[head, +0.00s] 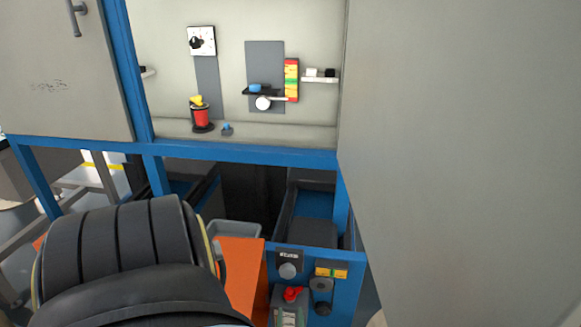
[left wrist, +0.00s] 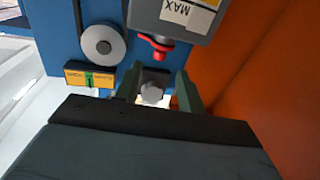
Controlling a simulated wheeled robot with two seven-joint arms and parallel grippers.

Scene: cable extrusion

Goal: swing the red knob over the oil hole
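The red knob (head: 291,293) sits on top of a grey box (head: 289,312) on the blue machine front, low in the head view. In the left wrist view, which looks upside down, the red knob (left wrist: 160,48) hangs beside the grey box with the MAX label (left wrist: 187,14). My left gripper (left wrist: 158,88) is open; its two fingers stand apart, short of the red knob. A grey round knob (left wrist: 151,92) appears between the fingers, seemingly beyond them. My left arm fills the lower left of the head view and its fingertips are hidden there. I cannot make out the oil hole. My right gripper is out of view.
An orange panel (head: 240,270) stands close beside the grey box and borders the wrist view (left wrist: 270,90). A large grey panel (head: 460,130) fills the right.

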